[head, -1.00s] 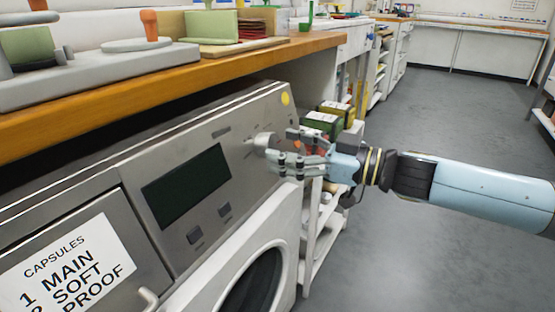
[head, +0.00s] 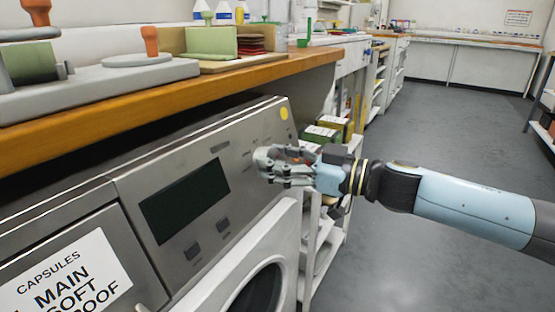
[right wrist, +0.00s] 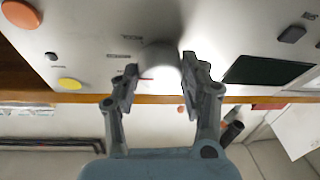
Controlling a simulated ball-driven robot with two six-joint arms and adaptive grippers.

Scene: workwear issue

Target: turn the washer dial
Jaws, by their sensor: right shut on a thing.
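The washer (head: 122,178) has a grey slanted panel with a dark display (head: 184,201) and two small buttons below it. The round grey dial (right wrist: 161,55) shows between my fingers in the right wrist view. In the head view my fingers mostly hide the dial, at the right part of the panel. My right gripper (head: 269,165) reaches in from the right and is shut on the dial. Any mark on the dial is too blurred to read. My left gripper is not in view.
A wooden worktop (head: 200,86) overhangs the washer. A white shelf (head: 322,240) with boxes (head: 320,136) stands close beyond the washer.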

